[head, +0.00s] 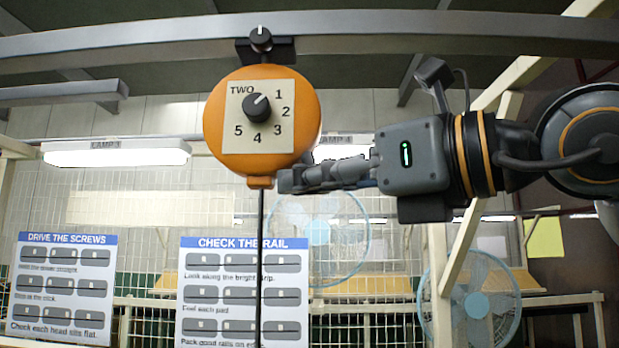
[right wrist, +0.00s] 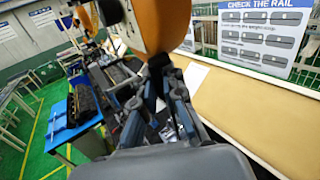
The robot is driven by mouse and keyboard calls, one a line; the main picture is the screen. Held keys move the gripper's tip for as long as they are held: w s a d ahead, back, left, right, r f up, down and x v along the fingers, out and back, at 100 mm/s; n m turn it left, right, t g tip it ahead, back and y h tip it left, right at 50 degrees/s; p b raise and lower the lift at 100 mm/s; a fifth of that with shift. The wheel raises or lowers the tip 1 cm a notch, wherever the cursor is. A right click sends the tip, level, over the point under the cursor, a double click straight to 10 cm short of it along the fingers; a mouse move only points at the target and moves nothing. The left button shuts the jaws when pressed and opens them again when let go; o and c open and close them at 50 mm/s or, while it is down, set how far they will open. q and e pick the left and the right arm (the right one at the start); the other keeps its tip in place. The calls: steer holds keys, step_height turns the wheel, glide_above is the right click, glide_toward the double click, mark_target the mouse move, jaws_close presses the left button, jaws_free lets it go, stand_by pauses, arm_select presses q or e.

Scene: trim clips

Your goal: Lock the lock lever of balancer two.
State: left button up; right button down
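Balancer two (head: 218,125) is a round orange body marked TWO, hanging under a grey rail. Its pale face plate has numbers 1 to 5 around a black dial knob (head: 256,105), whose white mark points to the upper right. A small black knob (head: 260,38) with a white mark sits on a bracket above; I cannot tell if it is the lock lever. My right gripper (head: 285,181) is beside the balancer's lower right, by its bottom outlet. In the right wrist view its fingertips (right wrist: 160,66) come together below the orange body (right wrist: 157,22), with nothing visibly held. My left gripper is not in view.
A thin dark cable (head: 260,260) hangs straight down from the balancer. The grey rail (head: 420,35) crosses overhead. Sign boards (head: 245,290), a lamp (head: 115,154) and fans (head: 475,305) stand behind. Space left of the balancer is clear.

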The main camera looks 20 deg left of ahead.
steer(key=shift+r+h+p, duration=0.2)
steer(key=shift+h+p, duration=0.1)
steer(key=shift+p, duration=0.4)
steer(key=shift+w+d+r+n+h+p, duration=0.1)
steer(key=shift+d+r+n+h+p, duration=0.2)
steer(key=shift+n+h+p, duration=1.15)
steer(key=shift+w+d+r+n+h+p, duration=0.1)
steer(key=shift+d+r+n+h+p, duration=0.2)
steer(key=shift+h+p, duration=2.15)
steer(key=shift+w+d+r+n+h+p, duration=0.1)
steer(key=shift+d+r+n+h+p, duration=0.15)
steer(key=shift+n+h+p, duration=1.2)
steer(key=shift+d+m+h+p, duration=0.1)
steer(key=shift+m+h+p, duration=0.3)
steer(key=shift+p, duration=0.45)
steer(key=c, duration=1.4)
jaws_free()
steer(key=shift+f, duration=0.1)
